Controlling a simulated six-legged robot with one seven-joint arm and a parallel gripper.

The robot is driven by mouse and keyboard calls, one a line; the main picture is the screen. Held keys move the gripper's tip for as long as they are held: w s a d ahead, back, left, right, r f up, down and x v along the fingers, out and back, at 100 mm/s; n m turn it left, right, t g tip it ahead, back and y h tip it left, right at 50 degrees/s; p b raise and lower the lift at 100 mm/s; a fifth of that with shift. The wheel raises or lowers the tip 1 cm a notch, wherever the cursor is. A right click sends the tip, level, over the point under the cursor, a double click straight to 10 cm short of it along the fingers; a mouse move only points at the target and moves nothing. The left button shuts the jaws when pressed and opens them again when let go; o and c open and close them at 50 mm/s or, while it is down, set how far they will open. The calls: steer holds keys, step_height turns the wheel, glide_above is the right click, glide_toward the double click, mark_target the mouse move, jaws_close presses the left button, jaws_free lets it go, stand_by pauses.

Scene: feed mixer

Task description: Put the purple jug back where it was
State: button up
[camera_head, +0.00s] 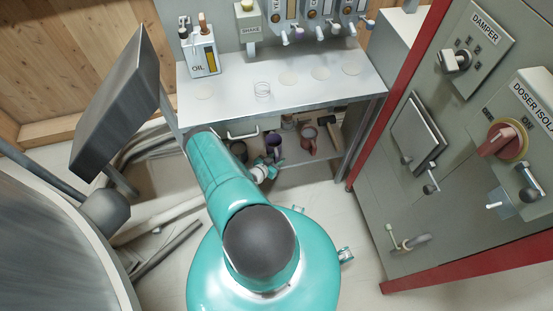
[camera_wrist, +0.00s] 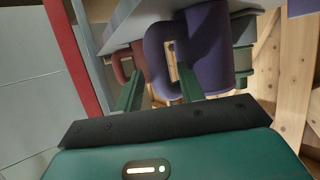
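The purple jug (camera_head: 273,141) stands upright on the lower shelf of the metal bench in the head view. In the wrist view the purple jug (camera_wrist: 208,45) is close ahead, with its handle on its left side. My gripper (camera_head: 262,172) reaches toward that shelf in the head view. In the wrist view my gripper (camera_wrist: 160,80) has its two green fingers apart, one on each side of the handle. The right finger is at the handle's opening. Whether the fingers touch the handle is unclear. A reddish-brown jug (camera_head: 308,139) stands to the right of the purple one.
The bench top (camera_head: 235,98) above the shelf carries an oil can (camera_head: 203,54) and faint round marks. A dark vessel (camera_head: 239,151) is left of the jug on the shelf. The red-framed cabinet (camera_head: 440,200) stands right; a large metal drum (camera_head: 45,235) is left.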

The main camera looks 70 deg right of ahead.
steer(key=v, duration=1.2)
steer(key=shift+r, duration=0.15)
